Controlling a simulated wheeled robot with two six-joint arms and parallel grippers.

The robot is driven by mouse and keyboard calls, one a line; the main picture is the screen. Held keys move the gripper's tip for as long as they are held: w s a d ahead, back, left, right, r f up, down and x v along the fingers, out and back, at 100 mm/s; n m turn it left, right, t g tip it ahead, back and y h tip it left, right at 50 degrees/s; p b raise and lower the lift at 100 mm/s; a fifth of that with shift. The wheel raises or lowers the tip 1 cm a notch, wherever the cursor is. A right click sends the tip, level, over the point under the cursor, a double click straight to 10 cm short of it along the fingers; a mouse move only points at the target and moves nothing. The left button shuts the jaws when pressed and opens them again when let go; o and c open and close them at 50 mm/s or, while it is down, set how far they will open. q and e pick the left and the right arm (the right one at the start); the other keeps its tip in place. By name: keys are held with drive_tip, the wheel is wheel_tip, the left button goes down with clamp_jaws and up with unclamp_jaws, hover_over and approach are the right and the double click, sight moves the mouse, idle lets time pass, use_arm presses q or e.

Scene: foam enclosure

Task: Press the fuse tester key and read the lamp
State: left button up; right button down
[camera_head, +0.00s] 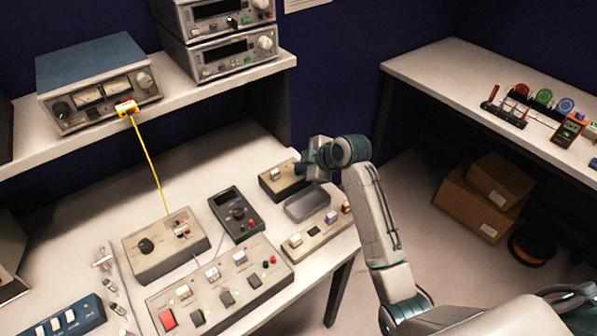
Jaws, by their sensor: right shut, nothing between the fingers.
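A small beige box (267,188), which looks like the fuse tester, sits at the back right of the bench. A pale raised part (276,174) shows on its top; I cannot tell whether this is the key or the lamp. My right gripper (301,171) is shut and empty, over the right end of this box. Whether it touches the box is unclear. The gripper hides that end of the top, and no lit lamp can be made out. My left gripper is out of view.
A grey tray (307,205) and a strip with coloured parts (318,233) lie just in front. A dark handheld meter (237,214), a knobbed box (165,246) with a yellow cable (147,158) and a switch panel (220,285) fill the bench to the left.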

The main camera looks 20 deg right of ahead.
drive_tip(key=shift+f, duration=0.35)
idle(0.6)
drive_tip(key=shift+r+p, duration=0.75)
drive_tip(key=shift+p, duration=0.05)
wheel_tip(320, 180, up, 5)
drive_tip(key=p, duration=0.4)
drive_tip(key=shift+p, duration=0.4)
drive_tip(key=shift+s+f, duration=0.1)
idle(0.7)
